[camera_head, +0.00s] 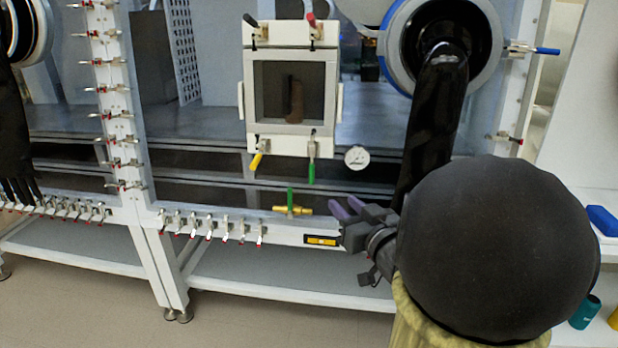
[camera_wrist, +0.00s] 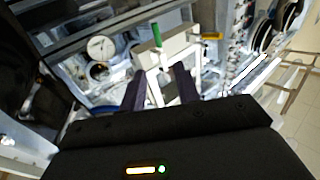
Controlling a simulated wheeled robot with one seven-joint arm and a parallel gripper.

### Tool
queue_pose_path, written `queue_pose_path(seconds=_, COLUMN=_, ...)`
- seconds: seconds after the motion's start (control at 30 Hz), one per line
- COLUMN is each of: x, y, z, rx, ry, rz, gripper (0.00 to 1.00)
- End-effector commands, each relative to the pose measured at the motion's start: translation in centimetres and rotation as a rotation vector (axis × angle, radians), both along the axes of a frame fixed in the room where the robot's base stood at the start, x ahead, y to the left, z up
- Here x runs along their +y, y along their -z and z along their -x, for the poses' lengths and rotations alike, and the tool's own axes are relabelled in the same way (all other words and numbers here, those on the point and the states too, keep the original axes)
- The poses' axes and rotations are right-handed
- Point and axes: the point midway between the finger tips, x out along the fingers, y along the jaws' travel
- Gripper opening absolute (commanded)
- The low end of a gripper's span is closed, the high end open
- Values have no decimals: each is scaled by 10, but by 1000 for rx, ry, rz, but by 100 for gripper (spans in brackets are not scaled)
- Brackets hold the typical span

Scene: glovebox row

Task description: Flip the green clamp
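The green clamp (camera_head: 311,172) sits at the lower right of the small white-framed door. Its green handle hangs straight down in the head view. In the wrist view the green handle (camera_wrist: 157,35) points up, above and beyond my fingertips. My gripper (camera_head: 348,206) is below and right of the clamp in the head view, apart from it. In the wrist view its two dark fingers (camera_wrist: 160,80) are spread with nothing held between them.
The white-framed door (camera_head: 247,100) also carries a yellow clamp (camera_head: 256,161), a black one (camera_head: 251,20) and a red one (camera_head: 312,20). A pressure gauge (camera_head: 357,158) is right of the green clamp. A brass valve with a green handle (camera_head: 291,209) sits below, near my gripper.

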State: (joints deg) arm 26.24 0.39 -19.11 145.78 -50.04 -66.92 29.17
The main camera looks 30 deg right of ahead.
Motion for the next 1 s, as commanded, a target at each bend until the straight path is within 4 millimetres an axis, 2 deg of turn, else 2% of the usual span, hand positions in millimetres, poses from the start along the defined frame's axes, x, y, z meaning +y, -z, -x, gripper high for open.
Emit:
queue_pose_path(seconds=0.27, x=-1, y=-2, z=-3, rx=3, ry=3, rz=-1, gripper=32)
queue_pose_path(seconds=1.0, x=1, y=-5, z=-41, rx=6, ry=-8, rz=-3, gripper=32)
